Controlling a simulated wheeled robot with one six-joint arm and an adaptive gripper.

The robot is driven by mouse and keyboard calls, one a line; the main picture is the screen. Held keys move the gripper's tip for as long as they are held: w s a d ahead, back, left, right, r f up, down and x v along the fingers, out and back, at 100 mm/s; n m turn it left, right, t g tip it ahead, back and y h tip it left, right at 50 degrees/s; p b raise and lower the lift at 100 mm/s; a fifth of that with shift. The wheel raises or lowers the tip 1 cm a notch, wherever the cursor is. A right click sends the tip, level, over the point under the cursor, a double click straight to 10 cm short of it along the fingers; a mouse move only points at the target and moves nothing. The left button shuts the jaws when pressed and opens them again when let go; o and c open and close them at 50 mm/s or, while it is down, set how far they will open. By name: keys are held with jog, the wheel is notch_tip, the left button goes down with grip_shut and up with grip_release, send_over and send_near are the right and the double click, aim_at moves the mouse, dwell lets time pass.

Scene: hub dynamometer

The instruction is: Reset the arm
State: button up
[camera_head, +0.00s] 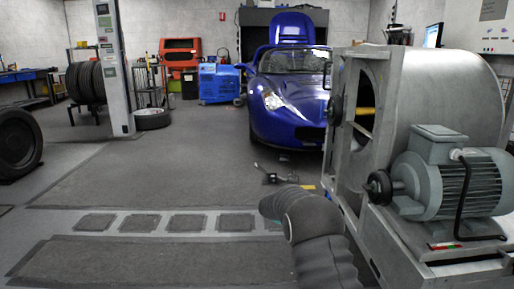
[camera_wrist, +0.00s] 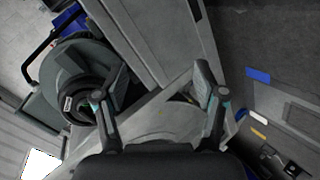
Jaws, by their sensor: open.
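My gripper (camera_wrist: 158,100) is open in the wrist view, with its two fingers spread apart and nothing between them. In the head view my arm reaches forward from the bottom, and the gripper (camera_head: 268,174) shows small and partly hidden at its far end. It is left of the grey machine's metal frame (camera_head: 345,205). In the wrist view a round grey motor part with a black pulley (camera_wrist: 90,104) lies beyond the left finger; whether they touch I cannot tell.
A grey motor (camera_head: 455,185) sits on the machine at right. A blue car (camera_head: 290,92) with its lid raised stands behind. A blue cabinet (camera_head: 221,83), a pillar (camera_head: 115,75) and tyres (camera_head: 87,82) stand farther back. The floor (camera_head: 190,175) at centre left is clear.

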jog(key=s+a+r+n+t+y+p, duration=0.1)
jog(key=s+a+r+n+y+p, duration=0.2)
jog(key=s+r, duration=0.7)
jog(key=s+a+r+n+t+y+p, duration=0.1)
jog(key=s+a+r+y+p, duration=0.25)
jog(key=s, duration=1.35)
jog(key=s+a+r+n+t+y+p, duration=0.1)
jog(key=s+a+r+y+p, duration=0.15)
jog(key=s+r+y, duration=0.75)
jog(key=s+r+t+h+p, duration=0.1)
jog(key=s+r+t+h, duration=0.1)
jog(key=s, duration=0.5)
jog(key=shift+d+r+h, duration=0.3)
jog(key=shift+r+h, duration=0.35)
jog(key=shift+h, duration=0.5)
